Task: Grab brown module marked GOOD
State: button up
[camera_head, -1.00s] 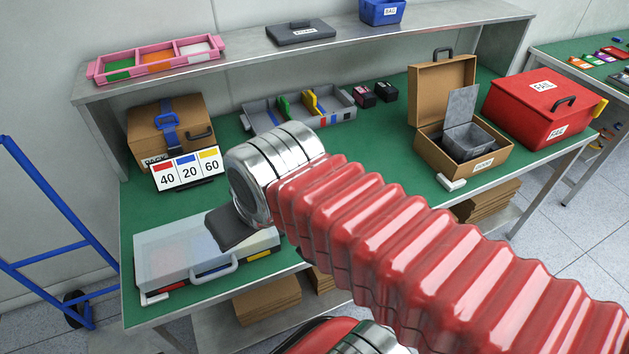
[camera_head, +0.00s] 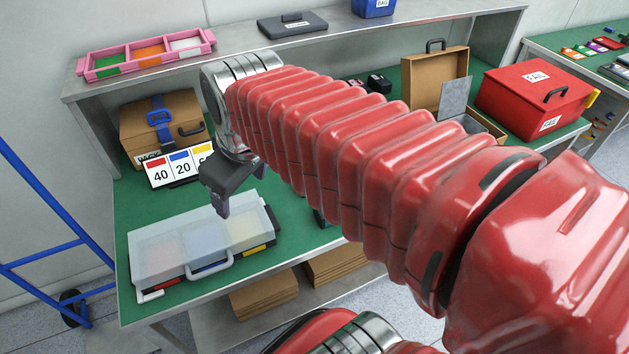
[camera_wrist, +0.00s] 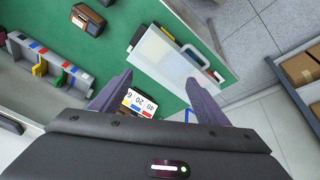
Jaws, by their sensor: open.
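A small brown and black module (camera_wrist: 88,19) lies on the green bench top near the top of the wrist view. Its marking is too small to read. In the head view my arm covers most of that spot. My gripper (camera_head: 226,200) hangs open and empty above the bench, behind the clear-lidded case (camera_head: 195,240). In the wrist view, the open fingers of my gripper (camera_wrist: 158,82) point towards that case, and the module lies beyond them to the upper left. An open brown case (camera_head: 435,78) stands at the back right, partly behind my arm.
A red FAIL box (camera_head: 530,95) stands at the bench's right end. A closed brown case (camera_head: 160,122) and a number card (camera_head: 182,167) stand at the back left. The grey divided tray (camera_wrist: 45,70) shows in the wrist view. Green bench top is free around the module.

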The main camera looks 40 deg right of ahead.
jog(key=w+d+f+n+g, duration=0.1)
jog(key=w+d+f+n, duration=0.2)
jog(key=d, duration=0.7)
jog(key=w+d+f+n+g+y, duration=0.1)
jog(key=w+d+f+n, duration=0.2)
jog(key=d, duration=0.7)
jog(key=w+d+f+n+g+y, duration=0.1)
jog(key=w+d+f+n, duration=0.3)
jog(key=d, duration=0.5)
jog(key=shift+w+d+n+g, duration=0.2)
jog(key=shift+d+n+g, duration=0.15)
jog(key=shift+n, duration=0.45)
jog(key=shift+f, duration=0.1)
jog(key=shift+f, duration=0.1)
jog(key=f, duration=0.5)
jog(key=a+f, duration=0.1)
jog(key=f, duration=0.2)
jog(key=shift+w+a+f, duration=0.1)
jog(key=shift+w+f, duration=0.05)
jog(key=shift+w, duration=0.05)
